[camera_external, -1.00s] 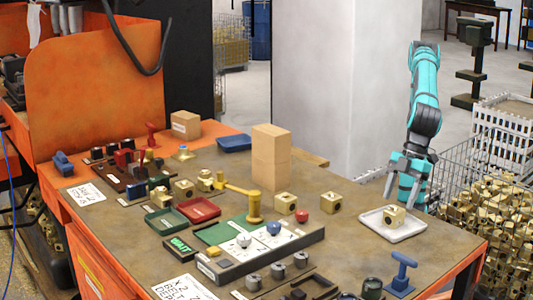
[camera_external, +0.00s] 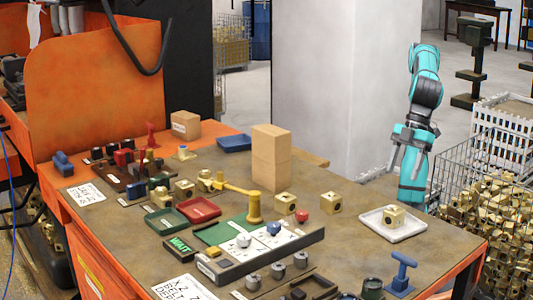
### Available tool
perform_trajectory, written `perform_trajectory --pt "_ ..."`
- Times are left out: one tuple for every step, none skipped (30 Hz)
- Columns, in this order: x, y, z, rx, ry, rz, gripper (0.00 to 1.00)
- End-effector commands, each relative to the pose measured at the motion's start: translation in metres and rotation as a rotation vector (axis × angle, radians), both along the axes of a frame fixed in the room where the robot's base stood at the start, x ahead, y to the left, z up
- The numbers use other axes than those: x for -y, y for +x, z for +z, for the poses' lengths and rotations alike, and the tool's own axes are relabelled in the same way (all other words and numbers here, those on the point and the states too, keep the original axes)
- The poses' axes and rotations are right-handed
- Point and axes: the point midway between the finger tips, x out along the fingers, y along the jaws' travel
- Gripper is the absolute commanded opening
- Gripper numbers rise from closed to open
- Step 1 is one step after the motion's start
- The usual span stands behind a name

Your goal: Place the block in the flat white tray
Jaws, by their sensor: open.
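The flat white tray (camera_external: 376,231) lies on the right part of the workbench. A brass block (camera_external: 394,217) with a dark round hole in its face sits upright inside the tray. My gripper (camera_external: 406,162) is open and empty, above and behind the tray, well clear of the block. Its farther finger partly blends with the arm behind it.
Two similar brass blocks (camera_external: 331,203) stand left of the tray, beside a red button (camera_external: 302,216). A blue clamp (camera_external: 402,272) is at the front right. A wire bin (camera_external: 493,215) of brass parts stands right.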

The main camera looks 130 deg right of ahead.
Motion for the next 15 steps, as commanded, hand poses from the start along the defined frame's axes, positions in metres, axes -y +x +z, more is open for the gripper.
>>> perform_trajectory --pt "0.012 0.001 0.003 0.039 0.023 0.0 0.62" --pt "0.019 0.002 0.005 0.066 0.038 0.004 0.62" --pt "0.028 0.003 0.008 0.107 0.059 0.01 0.62" --pt "0.035 0.004 0.011 0.141 0.073 0.016 0.62" --pt "0.042 0.004 0.013 0.177 0.086 0.019 0.62" --pt "0.052 0.004 0.017 0.225 0.101 0.024 0.62" --pt "0.059 0.005 0.02 0.261 0.11 0.026 0.62" --pt "0.066 0.004 0.024 0.3 0.119 0.029 0.62" --pt "0.075 0.003 0.028 0.351 0.126 0.032 0.62" --pt "0.083 0.003 0.031 0.39 0.132 0.032 0.62" --pt "0.09 0.001 0.035 0.43 0.133 0.032 0.62" --pt "0.1 -0.001 0.04 0.484 0.134 0.031 0.62" --pt "0.107 -0.003 0.044 0.525 0.134 0.029 0.62" --pt "0.114 -0.005 0.047 0.565 0.13 0.027 0.62" --pt "0.124 -0.008 0.053 0.622 0.124 0.024 0.62"
